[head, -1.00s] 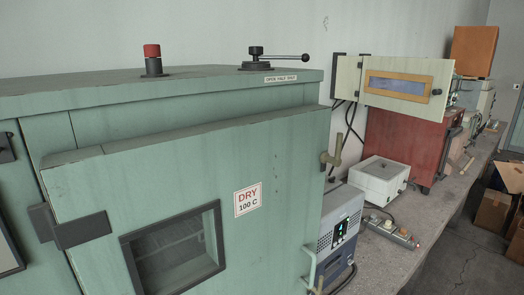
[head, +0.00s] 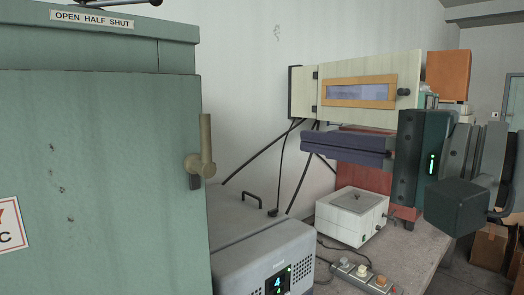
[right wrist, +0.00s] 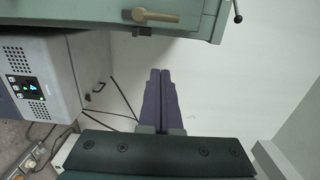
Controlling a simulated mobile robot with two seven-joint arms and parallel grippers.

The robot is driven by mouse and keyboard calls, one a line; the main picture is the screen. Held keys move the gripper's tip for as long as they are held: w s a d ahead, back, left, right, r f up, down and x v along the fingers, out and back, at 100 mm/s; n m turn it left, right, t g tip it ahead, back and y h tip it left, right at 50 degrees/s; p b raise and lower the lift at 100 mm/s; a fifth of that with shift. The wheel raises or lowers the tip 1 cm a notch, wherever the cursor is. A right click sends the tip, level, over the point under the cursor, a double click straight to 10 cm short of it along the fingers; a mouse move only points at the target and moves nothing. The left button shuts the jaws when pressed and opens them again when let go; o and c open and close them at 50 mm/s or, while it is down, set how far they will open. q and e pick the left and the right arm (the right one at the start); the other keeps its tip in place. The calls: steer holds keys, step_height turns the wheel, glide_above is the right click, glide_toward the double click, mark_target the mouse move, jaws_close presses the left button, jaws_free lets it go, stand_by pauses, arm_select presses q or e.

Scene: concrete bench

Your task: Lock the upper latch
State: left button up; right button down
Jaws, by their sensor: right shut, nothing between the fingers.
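The upper latch (head: 206,150) is a brass-coloured lever on the right edge of the green oven door (head: 100,170). Its lever stands upright, with its dark mount below it on the edge. It also shows in the right wrist view, near the top, as a brass lever (right wrist: 156,17). My right gripper (head: 303,147) comes in from the right in the head view, its long dark purple fingers pointing left. They are shut together and empty, apart from the latch and to its right. In the right wrist view the closed fingers (right wrist: 160,72) point up toward the door. My left gripper is out of view.
A grey instrument with a lit display (head: 265,265) stands right of the oven, below the latch. A white box (head: 350,220) and a power strip (head: 360,275) sit farther right. A cream cabinet door with a window (head: 358,93) is behind my gripper. Black cables hang along the wall.

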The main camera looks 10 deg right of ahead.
steer(key=w+a+p, duration=0.6)
steer(key=a, duration=0.4)
stand_by(0.5)
steer(key=shift+s+a+r+n, duration=0.1)
steer(key=shift+a+r+n, duration=0.1)
steer(key=shift+n, duration=0.4)
stand_by(0.3)
